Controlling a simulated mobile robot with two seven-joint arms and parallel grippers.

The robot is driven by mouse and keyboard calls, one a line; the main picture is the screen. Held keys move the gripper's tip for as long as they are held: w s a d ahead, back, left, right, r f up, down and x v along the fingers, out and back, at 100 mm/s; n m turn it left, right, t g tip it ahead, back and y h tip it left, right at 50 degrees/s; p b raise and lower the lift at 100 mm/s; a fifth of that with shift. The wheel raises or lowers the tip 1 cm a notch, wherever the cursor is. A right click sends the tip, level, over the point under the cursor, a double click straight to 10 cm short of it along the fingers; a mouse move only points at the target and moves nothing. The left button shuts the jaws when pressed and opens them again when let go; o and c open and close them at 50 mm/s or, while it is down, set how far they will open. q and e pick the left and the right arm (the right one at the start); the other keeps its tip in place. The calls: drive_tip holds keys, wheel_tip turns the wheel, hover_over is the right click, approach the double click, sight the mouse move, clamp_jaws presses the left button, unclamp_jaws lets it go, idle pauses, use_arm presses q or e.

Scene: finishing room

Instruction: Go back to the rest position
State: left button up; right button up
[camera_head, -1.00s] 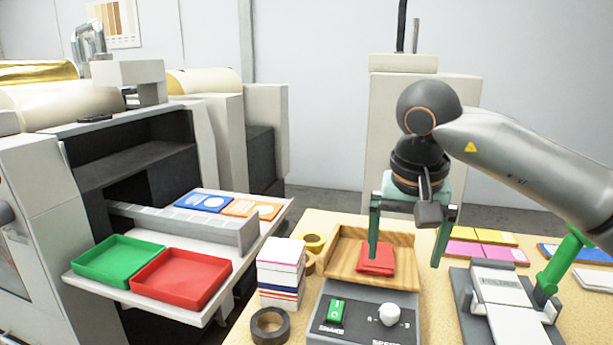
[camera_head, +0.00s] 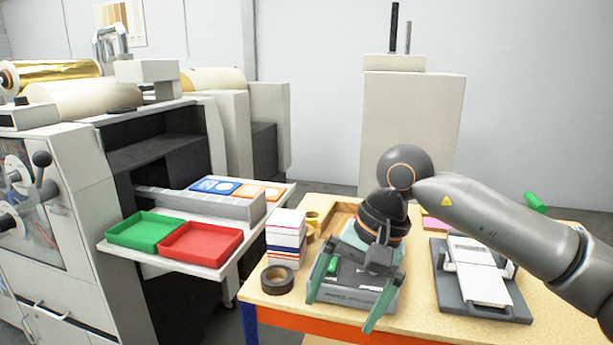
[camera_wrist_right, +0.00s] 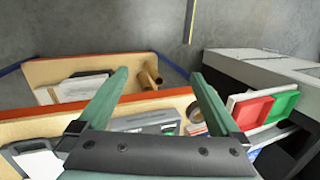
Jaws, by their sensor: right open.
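My right gripper (camera_head: 343,308) is open and empty, its two green fingers pointing down toward the front of the table in the head view. It hangs in front of the grey control box (camera_head: 352,277) and hides part of it. In the right wrist view the open fingers (camera_wrist_right: 160,76) frame the table edge with nothing between them. My left gripper is not in view. The wooden tray (camera_head: 345,214) behind the box is mostly covered by my arm, and its contents cannot be seen.
A card stack (camera_head: 286,236) and a dark tape roll (camera_head: 278,279) stand left of the control box. A grey press (camera_head: 480,275) stands to the right. The machine's shelf holds a green tray (camera_head: 146,231) and a red tray (camera_head: 202,243). Bare table lies at front right.

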drive_tip(key=s+a+r+m+g+y+p, duration=0.1)
drive_tip(key=s+a+m+g+y, duration=0.1)
drive_tip(key=s+a+m+y, duration=0.4)
drive_tip(key=s+a+r+m+g+y, duration=0.1)
drive_tip(key=s+a+m+g+y, duration=0.1)
drive_tip(key=a+m+y, duration=0.7)
drive_tip(key=w+d+f+m+t+h+p, duration=0.1)
drive_tip(key=w+d+f+m+t, duration=0.35)
drive_tip(key=m+t, duration=0.75)
drive_tip(key=w+d+f+m+t+h+p, duration=0.1)
drive_tip(key=w+d+f+m+t, duration=0.35)
drive_tip(key=m, duration=1.05)
drive_tip(key=s+d+f+m+t+h, duration=0.2)
drive_tip(key=d+f+m+t+h, duration=0.4)
drive_tip(key=m, duration=0.4)
drive_tip(key=s+d+f+m+g+h, duration=0.2)
drive_tip(key=s+d+f+m+g, duration=0.1)
drive_tip(key=s+f, duration=0.3)
drive_tip(key=s+d+f+m+g+h, duration=0.3)
drive_tip(key=s+d+f+m, duration=0.1)
drive_tip(key=f, duration=0.6)
drive_tip(key=s+d+f+m+g+h, duration=0.3)
drive_tip(key=s+d+f+m, duration=0.1)
drive_tip(key=s+f+m, duration=0.3)
drive_tip(key=shift+s+d+f+p, duration=0.25)
drive_tip(key=shift+s+f+p, duration=0.1)
drive_tip(key=shift+f, duration=0.15)
